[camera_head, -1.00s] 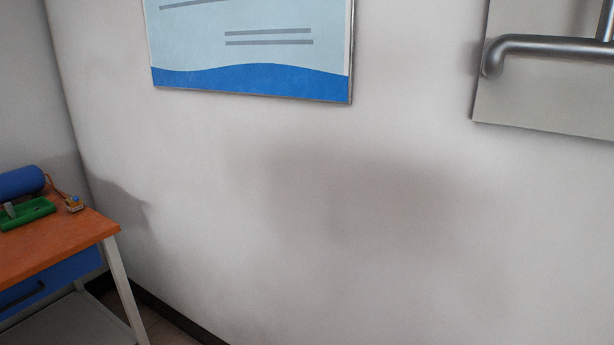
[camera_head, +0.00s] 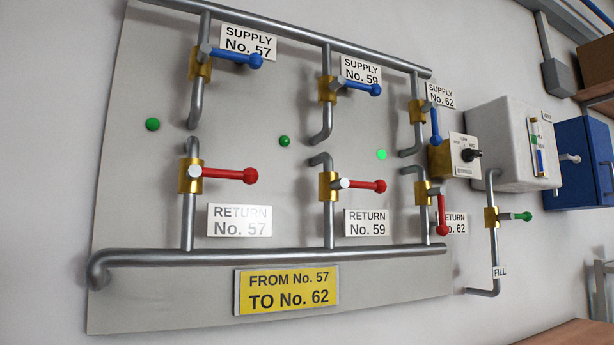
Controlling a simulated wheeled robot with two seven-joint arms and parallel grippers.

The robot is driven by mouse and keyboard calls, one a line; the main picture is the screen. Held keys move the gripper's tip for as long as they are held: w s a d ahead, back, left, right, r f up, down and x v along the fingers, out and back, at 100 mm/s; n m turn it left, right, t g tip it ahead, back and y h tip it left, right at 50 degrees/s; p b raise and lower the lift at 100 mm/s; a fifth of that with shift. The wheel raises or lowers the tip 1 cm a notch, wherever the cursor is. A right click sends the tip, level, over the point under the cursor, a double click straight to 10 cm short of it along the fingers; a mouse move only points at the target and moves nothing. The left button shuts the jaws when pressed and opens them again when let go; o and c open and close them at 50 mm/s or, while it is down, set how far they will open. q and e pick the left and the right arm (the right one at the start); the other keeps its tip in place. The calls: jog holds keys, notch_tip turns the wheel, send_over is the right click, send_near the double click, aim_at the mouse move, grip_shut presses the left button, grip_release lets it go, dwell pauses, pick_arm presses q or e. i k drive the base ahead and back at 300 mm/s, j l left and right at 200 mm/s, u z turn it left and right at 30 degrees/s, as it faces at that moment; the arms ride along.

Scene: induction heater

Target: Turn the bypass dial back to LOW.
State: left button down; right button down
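The bypass dial (camera_head: 470,155) is a small black knob on a pale plate at the right of the pipe panel. The plate (camera_head: 464,170) has small lettering around the knob. LOW seems to be at the top; the other words and the knob's exact pointing are too small to read surely. A brass block (camera_head: 439,160) sits just left of the plate. Neither of my grippers is in view.
The grey panel (camera_head: 130,215) carries pipes, blue supply handles (camera_head: 236,58) and red return handles (camera_head: 230,175). Right of the dial are a white tank (camera_head: 500,130), a green-handled FILL valve (camera_head: 515,217) and a blue box (camera_head: 583,150). A wooden surface (camera_head: 570,334) is at the bottom right.

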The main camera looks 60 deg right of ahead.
aim_at(469, 155)
jog(key=z, duration=1.8)
